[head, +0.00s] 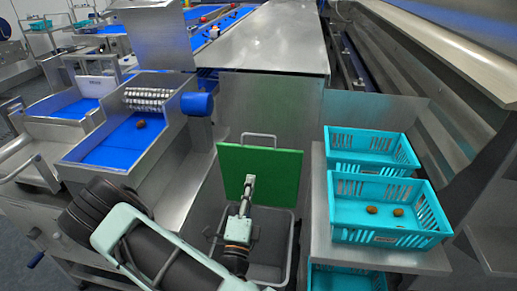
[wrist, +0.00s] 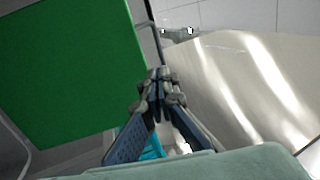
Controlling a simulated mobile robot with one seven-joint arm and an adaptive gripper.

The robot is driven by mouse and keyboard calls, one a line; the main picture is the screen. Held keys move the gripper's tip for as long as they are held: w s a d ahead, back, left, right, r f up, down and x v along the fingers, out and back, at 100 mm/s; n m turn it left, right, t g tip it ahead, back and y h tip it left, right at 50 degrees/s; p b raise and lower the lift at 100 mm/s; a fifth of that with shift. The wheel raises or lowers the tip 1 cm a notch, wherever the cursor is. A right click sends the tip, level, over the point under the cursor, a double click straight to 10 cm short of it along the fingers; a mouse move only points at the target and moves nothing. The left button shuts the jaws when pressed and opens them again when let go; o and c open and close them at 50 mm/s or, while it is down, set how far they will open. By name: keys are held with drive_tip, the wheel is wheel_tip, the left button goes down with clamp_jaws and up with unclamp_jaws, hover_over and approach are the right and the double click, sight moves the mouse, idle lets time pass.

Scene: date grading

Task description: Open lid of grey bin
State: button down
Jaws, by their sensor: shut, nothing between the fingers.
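The grey bin (head: 284,262) stands on the floor between the steel machine and the teal crates in the head view. Its green lid (head: 285,170) stands raised, close to upright, at the bin's back, and part of the dark bin interior shows below it. The green lid (wrist: 60,70) also fills the left of the wrist view. My gripper (head: 250,180) is in front of the lid, above the bin opening. In the wrist view my gripper (wrist: 158,80) has its fingertips together with nothing between them, right of the lid's edge. I cannot tell whether it touches the lid.
Teal crates (head: 375,238) with a few dates stand on a steel stand (head: 322,215) close to the right of the bin. A blue-lined tray (head: 110,150) with one date is at the left. A steel panel (head: 270,95) rises behind the lid.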

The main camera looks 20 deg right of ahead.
drive_tip(key=x, duration=1.4)
drive_tip(key=shift+p, duration=0.35)
drive_tip(key=shift+s, duration=0.1)
drive_tip(key=w+d+p, duration=0.1)
drive_tip(key=w+d, duration=0.4)
drive_tip(key=w, duration=0.3)
drive_tip(key=shift+d+r+p, duration=0.2)
drive_tip(key=shift+r+p, duration=0.1)
drive_tip(key=shift+r, duration=0.1)
drive_tip(key=shift+s+a, duration=0.1)
